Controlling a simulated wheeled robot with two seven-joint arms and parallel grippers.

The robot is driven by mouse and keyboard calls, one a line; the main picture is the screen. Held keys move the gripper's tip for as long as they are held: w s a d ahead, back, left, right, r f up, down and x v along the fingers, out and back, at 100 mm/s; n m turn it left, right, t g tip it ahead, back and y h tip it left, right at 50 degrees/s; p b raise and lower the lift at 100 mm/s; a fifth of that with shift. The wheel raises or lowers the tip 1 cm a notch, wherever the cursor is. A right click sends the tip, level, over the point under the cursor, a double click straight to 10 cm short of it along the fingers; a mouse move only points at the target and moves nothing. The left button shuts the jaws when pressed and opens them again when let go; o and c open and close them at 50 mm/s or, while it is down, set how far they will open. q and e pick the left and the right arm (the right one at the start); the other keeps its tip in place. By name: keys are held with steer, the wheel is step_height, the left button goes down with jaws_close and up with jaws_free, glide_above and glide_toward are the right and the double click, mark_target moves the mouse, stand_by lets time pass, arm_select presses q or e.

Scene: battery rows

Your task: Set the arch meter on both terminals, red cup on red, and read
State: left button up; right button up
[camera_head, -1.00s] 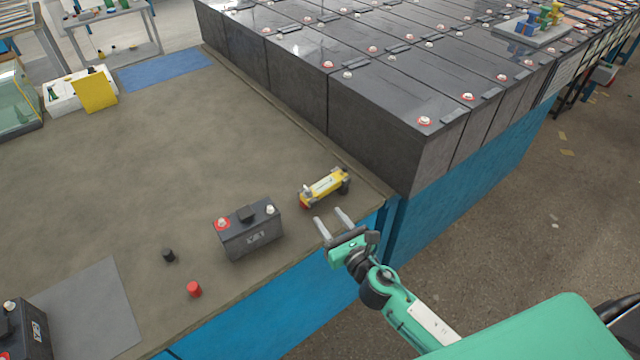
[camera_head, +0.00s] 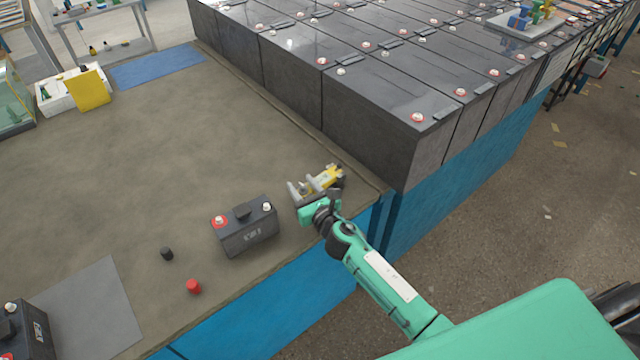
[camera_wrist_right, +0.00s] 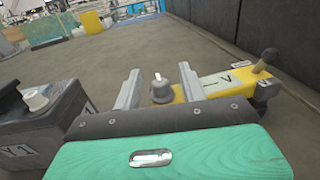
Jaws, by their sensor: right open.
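The yellow arch meter (camera_head: 331,177) lies on the bench near its right edge. It also shows in the right wrist view (camera_wrist_right: 222,84), just beyond and to the right of my fingers, with a grey knob at its left part and a dark cup at its right end. My right gripper (camera_head: 308,184) is open in front of the meter and partly hides it; its two fingers also show in the right wrist view (camera_wrist_right: 160,88). A dark battery (camera_head: 247,232) stands to the left, with a red-ringed terminal (camera_head: 219,221) and a plain terminal (camera_head: 267,207) on top. My left gripper is not in view.
A red cap (camera_head: 193,286) and a black cap (camera_head: 167,254) stand on the bench left of the battery. Another battery (camera_head: 22,330) stands by a grey mat (camera_head: 90,305). Rows of large dark batteries (camera_head: 370,125) wall off the right. The bench middle is clear.

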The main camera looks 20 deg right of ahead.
steer(key=c, duration=0.8)
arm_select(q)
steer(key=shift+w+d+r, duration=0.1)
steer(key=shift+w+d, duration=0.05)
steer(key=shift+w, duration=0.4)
arm_select(e)
jaws_close()
steer(key=shift+r, duration=0.1)
